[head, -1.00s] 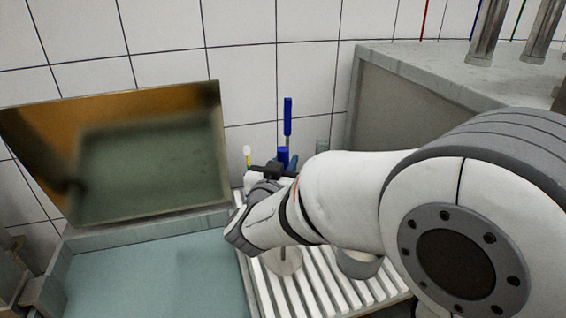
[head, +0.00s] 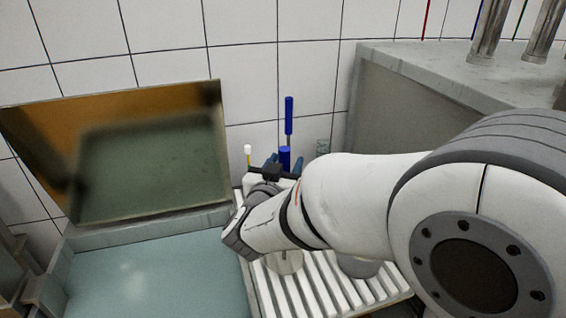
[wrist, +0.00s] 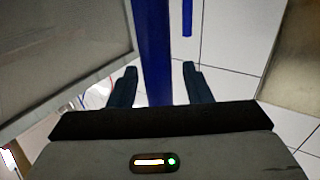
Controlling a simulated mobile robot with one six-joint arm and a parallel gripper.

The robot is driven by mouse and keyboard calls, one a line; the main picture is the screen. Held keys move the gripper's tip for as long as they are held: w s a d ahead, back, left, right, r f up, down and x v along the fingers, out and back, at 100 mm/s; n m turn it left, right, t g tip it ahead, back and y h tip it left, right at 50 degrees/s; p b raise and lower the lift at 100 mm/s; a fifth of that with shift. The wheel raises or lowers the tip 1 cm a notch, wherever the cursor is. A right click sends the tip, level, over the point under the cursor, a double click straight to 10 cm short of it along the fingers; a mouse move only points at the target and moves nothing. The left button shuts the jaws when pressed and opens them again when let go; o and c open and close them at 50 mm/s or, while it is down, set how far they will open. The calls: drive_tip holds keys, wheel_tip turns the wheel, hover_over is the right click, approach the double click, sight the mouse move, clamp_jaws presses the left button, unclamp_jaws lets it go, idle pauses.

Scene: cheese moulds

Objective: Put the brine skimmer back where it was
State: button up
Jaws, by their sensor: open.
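A blue upright handle (wrist: 152,50), which I take to be the brine skimmer's, stands between my gripper's fingers in the wrist view. In the head view its blue top (head: 284,154) shows above my gripper (head: 282,166). My gripper is open, with one dark finger on each side of the handle in the wrist view (wrist: 160,85). Below my wrist a pale round disc (head: 285,263) with a thin rod is over the slatted rack (head: 310,293). My arm hides what joins handle and disc.
A blue-handled tool (head: 289,116) is upright by the tiled wall. A white-topped, yellow-stemmed tool (head: 248,156) is left of my gripper. A brine tank (head: 150,275) with a raised lid (head: 150,165) lies left. A grey counter (head: 430,60) stands right. A round pale object (head: 358,268) is partly hidden.

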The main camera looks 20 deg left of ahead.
drive_tip(key=s+b, duration=0.1)
drive_tip(key=s, duration=1)
drive_tip(key=shift+a, duration=0.2)
